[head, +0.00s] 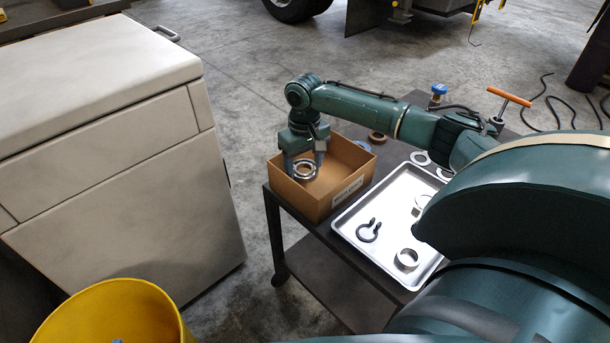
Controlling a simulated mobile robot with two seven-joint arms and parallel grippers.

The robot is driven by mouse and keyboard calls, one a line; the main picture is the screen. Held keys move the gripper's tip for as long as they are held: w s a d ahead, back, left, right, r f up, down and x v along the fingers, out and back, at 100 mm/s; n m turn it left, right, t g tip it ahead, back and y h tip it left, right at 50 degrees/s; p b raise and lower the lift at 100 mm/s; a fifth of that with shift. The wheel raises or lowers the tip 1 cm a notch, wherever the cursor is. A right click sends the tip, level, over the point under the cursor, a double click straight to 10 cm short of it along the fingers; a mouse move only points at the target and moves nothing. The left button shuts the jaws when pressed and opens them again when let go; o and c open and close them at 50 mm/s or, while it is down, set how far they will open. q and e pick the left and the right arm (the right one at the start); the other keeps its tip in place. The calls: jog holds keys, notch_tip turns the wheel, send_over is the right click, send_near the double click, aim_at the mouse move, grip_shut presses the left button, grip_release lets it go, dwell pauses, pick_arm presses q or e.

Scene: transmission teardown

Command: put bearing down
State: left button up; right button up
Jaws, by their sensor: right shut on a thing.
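The bearing (304,170) is a metal ring held between the fingertips of my right gripper (305,164). The gripper points down into an open cardboard box (350,186) with a white label on its front. The ring shows within the box's opening; I cannot tell whether it touches the box floor. My right arm reaches in from the right, over the cart. My left gripper is not in view.
The box stands on a dark cart (303,219) beside a metal tray (343,229) holding a black snap ring (369,231) and metal rings (407,259). A grey cabinet (130,210) stands left, a yellow bin (80,315) at the lower left. An orange-handled tool (508,96) is behind.

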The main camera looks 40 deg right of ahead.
notch_tip(320, 180, down, 3)
jog(key=shift+f+b, duration=0.1)
jog(key=shift+b, duration=0.25)
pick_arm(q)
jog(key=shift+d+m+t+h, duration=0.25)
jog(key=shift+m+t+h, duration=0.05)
pick_arm(e)
jog(key=shift+f, duration=0.1)
jog(key=o, duration=1.2)
pick_arm(q)
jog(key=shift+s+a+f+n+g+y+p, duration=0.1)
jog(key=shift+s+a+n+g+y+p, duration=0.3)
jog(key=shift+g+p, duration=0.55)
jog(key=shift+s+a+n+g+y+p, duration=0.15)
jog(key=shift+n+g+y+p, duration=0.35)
jog(key=shift+p, duration=0.8)
pick_arm(e)
jog(key=shift+r, duration=6.1)
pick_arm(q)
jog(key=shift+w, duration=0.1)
